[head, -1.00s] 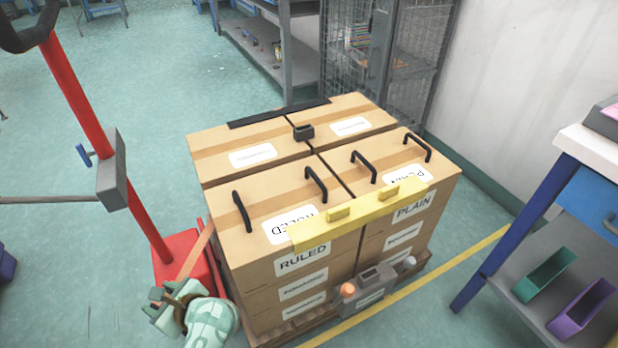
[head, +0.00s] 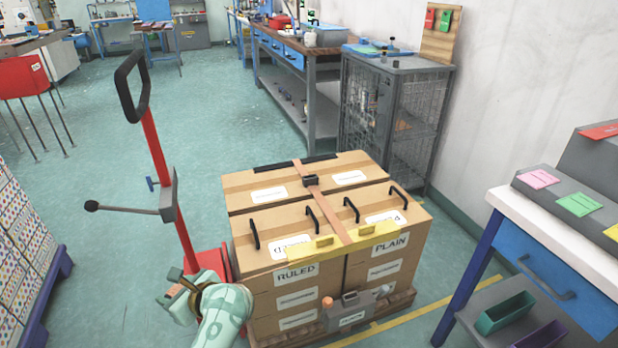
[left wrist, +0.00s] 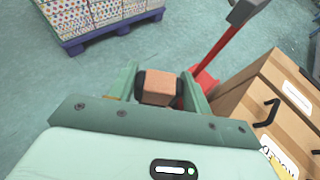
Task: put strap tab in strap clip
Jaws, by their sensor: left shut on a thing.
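My left gripper (head: 181,299) is low at the left of the carton stack, shut on a small brown block with dark sides, likely the strap tab. In the left wrist view the block (left wrist: 158,87) sits between the two green fingers. A brown strap (head: 331,214) lies over the carton tops, from the back through a black buckle (head: 311,181) to the yellow edge guard (head: 372,238). Any link between strap and held block is not visible. A grey clip-like unit (head: 351,312) with an orange knob sits low at the stack's front, right of the gripper. My right gripper is out of view.
The carton stack (head: 300,297) stands on a pallet, with black handles on top. A red pallet jack (head: 160,170) is behind my left gripper. A blue-legged bench (head: 548,245) stands at right, a wire cage (head: 398,125) behind.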

